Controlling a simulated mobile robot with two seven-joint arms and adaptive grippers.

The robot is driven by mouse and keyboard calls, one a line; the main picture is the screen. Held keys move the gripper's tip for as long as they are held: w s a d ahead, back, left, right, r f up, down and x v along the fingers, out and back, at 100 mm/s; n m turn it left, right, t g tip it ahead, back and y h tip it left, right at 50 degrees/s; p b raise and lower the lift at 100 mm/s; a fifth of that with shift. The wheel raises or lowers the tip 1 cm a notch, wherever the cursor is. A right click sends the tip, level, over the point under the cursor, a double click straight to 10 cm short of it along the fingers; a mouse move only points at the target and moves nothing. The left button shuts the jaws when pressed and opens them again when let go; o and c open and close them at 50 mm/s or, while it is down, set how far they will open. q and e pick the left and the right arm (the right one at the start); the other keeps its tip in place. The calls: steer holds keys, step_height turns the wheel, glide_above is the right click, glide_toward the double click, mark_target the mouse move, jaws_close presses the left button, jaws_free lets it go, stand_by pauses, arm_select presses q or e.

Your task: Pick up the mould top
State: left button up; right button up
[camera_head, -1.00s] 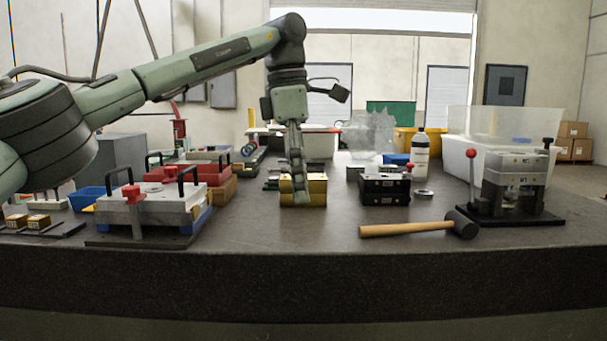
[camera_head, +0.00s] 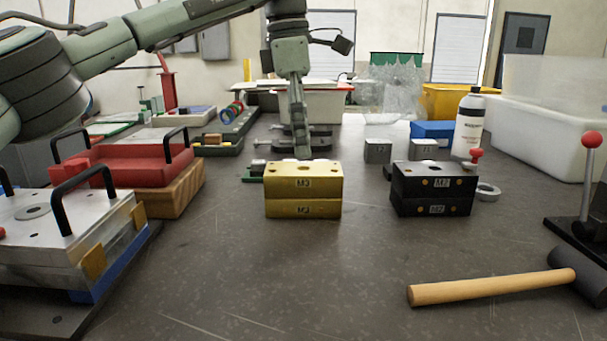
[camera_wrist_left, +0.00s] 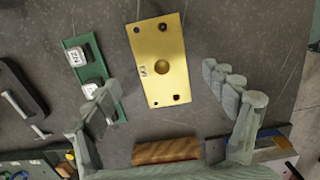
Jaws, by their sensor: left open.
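A gold mould (camera_head: 304,190) of two stacked halves stands on the table in the head view, its labels facing the camera. Its top half (camera_head: 303,178) sits flush on the lower one. In the left wrist view the gold top face (camera_wrist_left: 158,60) shows a round central recess and small corner holes. My left gripper (camera_head: 302,150) is open and empty, pointing down by the mould's far top edge. In the left wrist view its fingers (camera_wrist_left: 170,105) are spread wide, one on each side of the block's near end. My right gripper is not in view.
A black two-part mould (camera_head: 432,190) stands to the right, with a hammer (camera_head: 490,287) in front. A red mould (camera_head: 125,163) and a silver mould (camera_head: 65,230) stand left. A green rack (camera_wrist_left: 92,75) lies close beside the gold mould. Table in front is clear.

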mark_target(303, 171)
arm_select(q)
step_height(303, 171, down, 6)
steer(key=shift+s+r, duration=0.15)
steer(key=shift+r, duration=0.05)
steer(key=shift+d+f, duration=0.1)
steer(key=shift+f, duration=0.15)
steer(key=shift+c, duration=0.3)
